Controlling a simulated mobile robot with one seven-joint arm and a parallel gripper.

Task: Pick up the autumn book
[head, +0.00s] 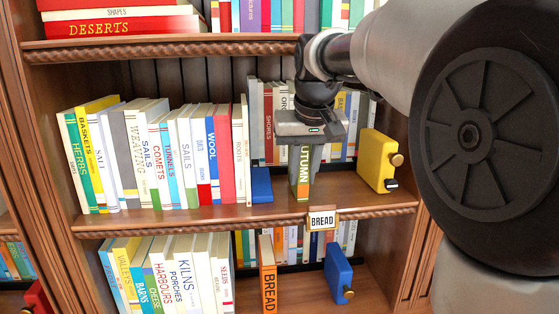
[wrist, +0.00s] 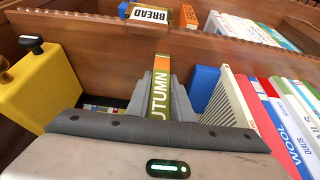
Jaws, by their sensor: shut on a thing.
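The autumn book (head: 304,172) stands upright on the middle shelf, its olive-green spine with an orange band facing out. In the wrist view the autumn book (wrist: 161,100) sits between the two grey fingers, its top part hidden behind the gripper body. My gripper (head: 314,150) reaches down to it from above and is shut on it. My gripper (wrist: 163,98) has one finger on each side of the book in the wrist view. In the head view the fingers cover part of the book.
A blue bookend (head: 262,185) stands left of the book, beside a row of books (head: 160,155). A yellow bookend (head: 376,160) with a knob stands to the right. More books stand behind. A BREAD label (head: 322,219) is on the shelf edge (head: 240,221). The upper shelf (head: 160,48) is above.

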